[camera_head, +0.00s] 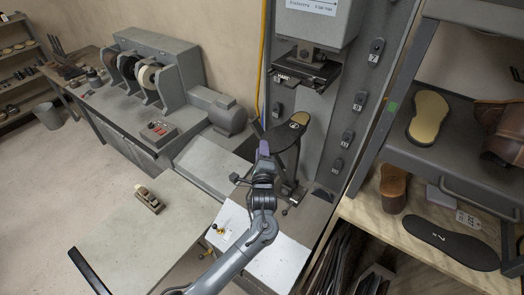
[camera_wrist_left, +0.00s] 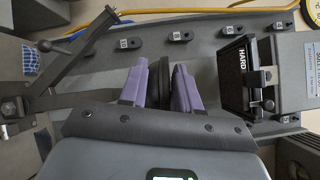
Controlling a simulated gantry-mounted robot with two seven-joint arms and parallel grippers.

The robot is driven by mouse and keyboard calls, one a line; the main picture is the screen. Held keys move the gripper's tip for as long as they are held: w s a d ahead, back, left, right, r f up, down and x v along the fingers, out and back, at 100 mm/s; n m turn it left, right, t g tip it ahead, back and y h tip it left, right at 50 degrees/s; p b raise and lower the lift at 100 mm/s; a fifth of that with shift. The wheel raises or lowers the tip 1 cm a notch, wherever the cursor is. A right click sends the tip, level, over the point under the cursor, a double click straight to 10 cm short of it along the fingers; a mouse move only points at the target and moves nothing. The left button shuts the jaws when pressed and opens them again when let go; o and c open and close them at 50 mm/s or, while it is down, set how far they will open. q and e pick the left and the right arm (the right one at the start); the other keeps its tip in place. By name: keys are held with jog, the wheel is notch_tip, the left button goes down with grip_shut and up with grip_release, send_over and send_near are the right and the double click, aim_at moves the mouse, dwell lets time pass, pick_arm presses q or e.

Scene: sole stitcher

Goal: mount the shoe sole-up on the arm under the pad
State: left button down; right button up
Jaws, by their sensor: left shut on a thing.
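The shoe (camera_head: 283,136) appears as a dark form with a tan end and a small pale mark, its sole side facing up. It lies over the machine's arm and post (camera_head: 290,172), below the pad (camera_head: 305,72). A clear gap shows between shoe and pad. My left gripper (camera_head: 263,149) is shut on the shoe's near left end. In the left wrist view its purple fingers (camera_wrist_left: 160,84) close on a dark edge; most of the shoe is hidden there. The pad (camera_wrist_left: 236,72), marked HARD, is right of the fingers. I cannot tell whether the shoe rests on the arm.
A lever (camera_wrist_left: 75,44) stands left of the fingers in the wrist view. The machine column (camera_head: 345,100) carries several numbered hooks. A motor (camera_head: 217,110) and grinding bench stand left. A shelf at right holds a tan sole (camera_head: 427,117) and a dark sole (camera_head: 450,243).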

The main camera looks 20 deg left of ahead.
pick_arm(q)
jog(key=shift+f, duration=0.1)
jog(key=c, duration=0.7)
grip_release()
jog(key=shift+s, duration=0.15)
